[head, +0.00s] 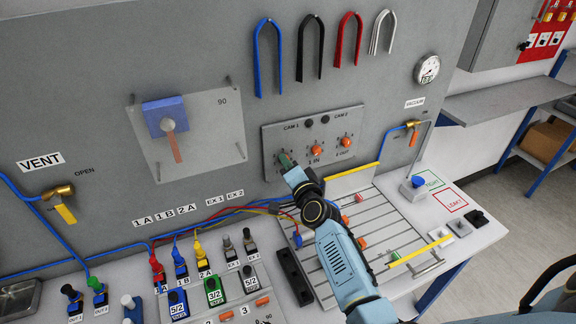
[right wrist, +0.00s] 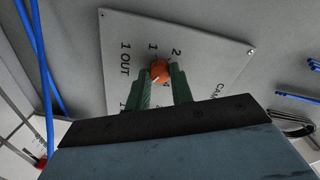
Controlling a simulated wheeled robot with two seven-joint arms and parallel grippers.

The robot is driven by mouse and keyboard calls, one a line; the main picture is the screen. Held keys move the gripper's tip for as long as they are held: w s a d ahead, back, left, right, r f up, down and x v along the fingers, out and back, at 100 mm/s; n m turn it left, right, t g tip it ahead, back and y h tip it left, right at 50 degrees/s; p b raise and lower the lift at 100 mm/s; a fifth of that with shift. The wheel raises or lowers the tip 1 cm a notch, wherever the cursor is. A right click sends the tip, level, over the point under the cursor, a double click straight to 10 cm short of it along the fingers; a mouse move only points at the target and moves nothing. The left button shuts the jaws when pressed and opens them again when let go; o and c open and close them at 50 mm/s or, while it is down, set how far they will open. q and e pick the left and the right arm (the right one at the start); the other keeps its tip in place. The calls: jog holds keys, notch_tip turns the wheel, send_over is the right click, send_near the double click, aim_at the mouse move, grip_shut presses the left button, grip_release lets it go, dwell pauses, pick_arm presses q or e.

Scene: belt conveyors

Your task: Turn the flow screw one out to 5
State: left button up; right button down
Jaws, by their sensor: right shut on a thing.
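The flow screw one out (right wrist: 160,70) is an orange-red knob with a white mark, beside the label "1 OUT" on a grey panel (right wrist: 190,40). In the right wrist view the digits 1, 2 and 4 show around it; I cannot read a sure setting. My right gripper (right wrist: 160,88) has its green fingers closed on either side of the knob. In the head view the right gripper (head: 286,160) reaches the left end of the panel (head: 328,128) and hides most of this screw. My left gripper is not in view.
Two more orange screws, "1 IN" (head: 316,150) and one to its right (head: 345,142), sit close by. Coloured hoses (head: 250,209) run below the panel. A slotted plate (head: 375,215) and a valve board (head: 225,295) lie on the bench. Colored leads (head: 268,60) hang above.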

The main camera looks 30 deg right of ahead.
jog(key=c, duration=1.2)
grip_release()
jog(key=shift+c, duration=0.2)
jog(key=s+a, duration=0.1)
jog(key=s, duration=1.2)
jog(key=shift+s+r, duration=0.2)
